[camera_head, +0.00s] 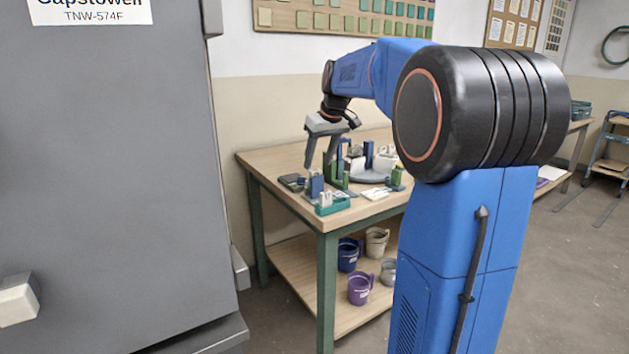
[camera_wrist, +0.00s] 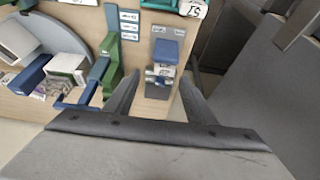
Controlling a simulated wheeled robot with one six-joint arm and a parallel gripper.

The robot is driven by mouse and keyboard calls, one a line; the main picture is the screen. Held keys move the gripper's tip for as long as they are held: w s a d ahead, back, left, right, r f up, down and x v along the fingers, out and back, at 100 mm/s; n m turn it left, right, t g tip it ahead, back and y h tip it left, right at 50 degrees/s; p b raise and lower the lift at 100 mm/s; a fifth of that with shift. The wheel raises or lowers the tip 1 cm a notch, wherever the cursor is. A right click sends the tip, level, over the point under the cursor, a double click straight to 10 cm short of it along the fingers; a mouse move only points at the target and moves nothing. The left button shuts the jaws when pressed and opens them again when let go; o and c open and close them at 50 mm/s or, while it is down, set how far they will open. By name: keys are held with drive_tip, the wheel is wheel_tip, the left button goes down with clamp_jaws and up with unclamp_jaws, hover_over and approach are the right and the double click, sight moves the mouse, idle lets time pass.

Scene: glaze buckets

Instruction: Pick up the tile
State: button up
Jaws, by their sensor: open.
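My gripper (camera_head: 319,165) points down over the near left part of the wooden table (camera_head: 262,160), open, with nothing seen held. In the wrist view its two fingers (camera_wrist: 160,82) stand apart. An upright blue tile (camera_wrist: 166,52) with a paler piece below it shows ahead of and between the fingertips. In the head view a blue tile (camera_head: 316,186) stands just below the gripper. Green upright tiles (camera_head: 337,171) stand to its right, and they show left of the fingers in the wrist view (camera_wrist: 108,72). Which one is the task's tile I cannot tell.
A teal tray (camera_head: 333,204) with a numbered label sits at the table's front edge. A grey round stand (camera_head: 372,173) with tiles is farther right. Purple (camera_head: 360,289) and navy (camera_head: 347,256) buckets are on the lower shelf. A large grey cabinet (camera_head: 110,180) stands at left.

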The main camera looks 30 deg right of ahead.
sight(315, 170)
drive_tip(key=x, duration=0.3)
drive_tip(key=shift+a+f, duration=0.3)
drive_tip(key=shift+w+f, duration=0.2)
drive_tip(key=shift+f, duration=0.3)
drive_tip(key=shift+c, duration=0.3)
drive_tip(key=c, duration=1.2)
drive_tip(key=shift+r, duration=0.15)
